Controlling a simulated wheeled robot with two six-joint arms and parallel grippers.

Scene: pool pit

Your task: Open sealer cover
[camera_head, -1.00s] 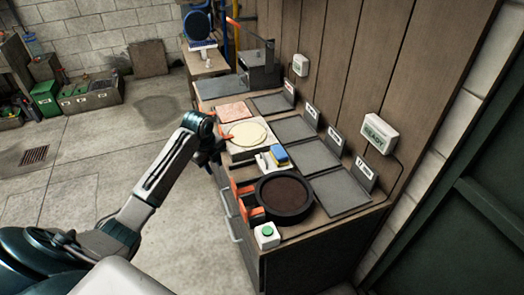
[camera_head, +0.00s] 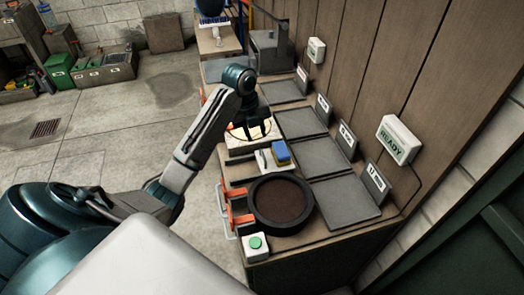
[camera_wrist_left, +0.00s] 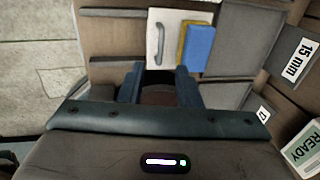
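I cannot tell for sure which thing is the sealer cover. A round black-rimmed pan with a brown inside (camera_head: 282,199) sits at the near end of the counter, with orange clamps (camera_head: 238,205) at its left. A white block with a grey handle (camera_wrist_left: 160,45) lies beside a blue and yellow sponge (camera_wrist_left: 200,45). My left gripper (camera_wrist_left: 159,88) is open and points down over the counter. Its fingers are apart, with only a brown surface visible between them. In the head view the wrist (camera_head: 247,105) partly hides a cream disc. My right gripper is not in view.
A white box with a green button (camera_head: 256,246) stands at the near corner. Grey pads (camera_head: 323,158) with labels run along the wall. A READY box (camera_head: 398,139) is on the wall. A dark box (camera_head: 270,50) stands at the back.

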